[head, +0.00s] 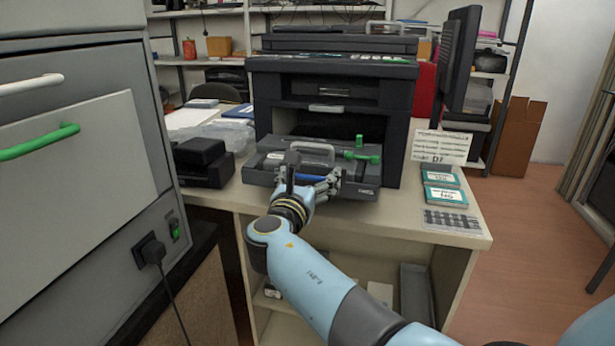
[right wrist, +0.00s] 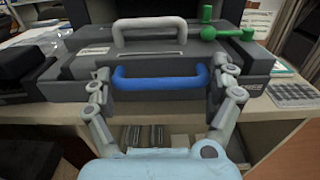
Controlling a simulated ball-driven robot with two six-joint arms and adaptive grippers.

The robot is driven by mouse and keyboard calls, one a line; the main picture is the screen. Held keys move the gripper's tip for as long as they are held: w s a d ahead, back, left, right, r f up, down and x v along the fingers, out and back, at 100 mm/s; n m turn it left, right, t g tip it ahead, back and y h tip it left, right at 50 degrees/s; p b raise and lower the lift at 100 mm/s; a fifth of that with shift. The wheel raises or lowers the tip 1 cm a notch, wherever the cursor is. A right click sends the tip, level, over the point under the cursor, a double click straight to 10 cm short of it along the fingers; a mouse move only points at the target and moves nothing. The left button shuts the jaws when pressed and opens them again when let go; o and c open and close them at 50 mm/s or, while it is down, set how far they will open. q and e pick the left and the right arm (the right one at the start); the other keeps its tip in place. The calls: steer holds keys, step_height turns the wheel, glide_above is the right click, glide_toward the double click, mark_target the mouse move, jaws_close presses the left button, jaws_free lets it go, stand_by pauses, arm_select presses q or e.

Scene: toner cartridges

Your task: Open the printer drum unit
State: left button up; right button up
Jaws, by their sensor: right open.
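The dark printer (head: 335,75) stands on the desk. Its drum unit (head: 361,190) sticks out at the front, low down, with a grey handle (right wrist: 150,32) on top, a green lever (right wrist: 228,33) at the right and a blue handle (right wrist: 160,78) on its front face. The blue handle (head: 311,178) is partly covered by my gripper in the head view. My right gripper (right wrist: 160,88) is open, with one finger near each end of the blue handle. I cannot tell whether the fingers touch it. My left gripper is not in view.
A small black device (head: 203,162) stands left of the drum unit. A grey cabinet with a green handle (head: 40,142) stands close at the left.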

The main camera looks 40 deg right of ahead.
steer(key=o, duration=1.4)
steer(key=shift+s+d+f, duration=0.1)
steer(key=shift+s+d, duration=0.15)
step_height(320, 180, up, 10)
steer(key=shift+r, duration=0.1)
